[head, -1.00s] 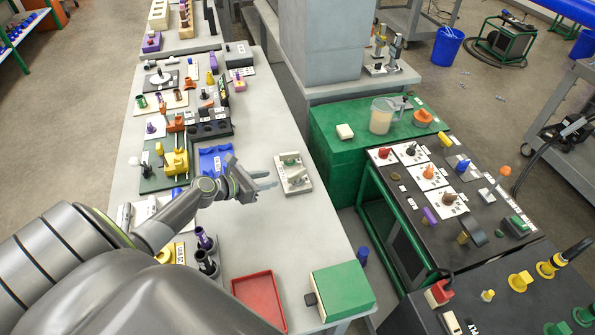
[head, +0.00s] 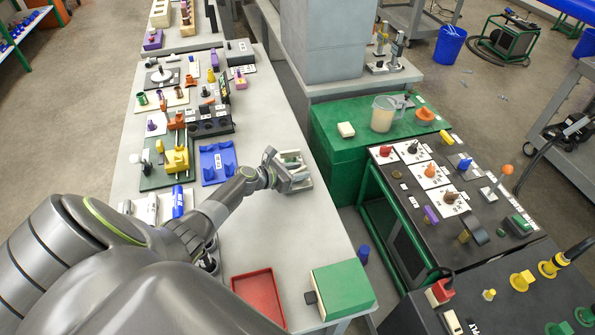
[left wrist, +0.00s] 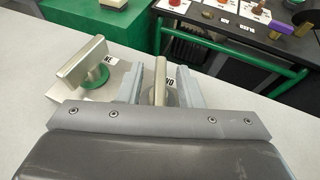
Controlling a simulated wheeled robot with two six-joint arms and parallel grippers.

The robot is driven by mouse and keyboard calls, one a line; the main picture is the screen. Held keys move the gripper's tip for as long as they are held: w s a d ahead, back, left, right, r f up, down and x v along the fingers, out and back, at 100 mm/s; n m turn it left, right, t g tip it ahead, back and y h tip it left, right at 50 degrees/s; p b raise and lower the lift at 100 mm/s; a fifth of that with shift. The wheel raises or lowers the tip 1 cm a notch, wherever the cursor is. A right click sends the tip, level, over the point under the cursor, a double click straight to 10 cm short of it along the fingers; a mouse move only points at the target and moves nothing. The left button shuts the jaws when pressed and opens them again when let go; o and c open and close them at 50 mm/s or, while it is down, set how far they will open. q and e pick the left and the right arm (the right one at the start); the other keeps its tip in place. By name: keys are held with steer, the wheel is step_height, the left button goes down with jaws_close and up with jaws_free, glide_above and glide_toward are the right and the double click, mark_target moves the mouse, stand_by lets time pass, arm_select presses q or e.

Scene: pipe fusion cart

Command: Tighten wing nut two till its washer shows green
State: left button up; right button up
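My left gripper (head: 296,178) is over the wing nut board (head: 304,163) on the long grey table. In the left wrist view its two fingers (left wrist: 161,87) stand open on either side of wing nut two (left wrist: 160,78), a flat metal wing on edge, with a gap on each side. Wing nut one (left wrist: 82,60) stands to the left, apart from the fingers, over a green washer (left wrist: 95,80). My right gripper is not in view.
A blue tray (head: 217,163) lies left of the board. A red tray (head: 258,298) and a green-topped box (head: 343,288) are at the table's near end. A green cabinet (head: 345,150) stands beyond the table's right edge. The table in front of the board is clear.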

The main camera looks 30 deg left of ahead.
arm_select(q)
steer(key=c, duration=0.5)
jaws_close()
steer(key=shift+f+b, duration=0.1)
steer(key=shift+b, duration=0.2)
steer(key=m+g+h+b, duration=0.2)
steer(key=m+h+b, duration=0.2)
steer(key=b, duration=0.2)
steer(key=shift+f, duration=0.15)
steer(key=shift+r+m+g+h+b, duration=0.2)
steer(key=shift+m+g+h+b, duration=0.35)
steer(key=shift+b, duration=0.4)
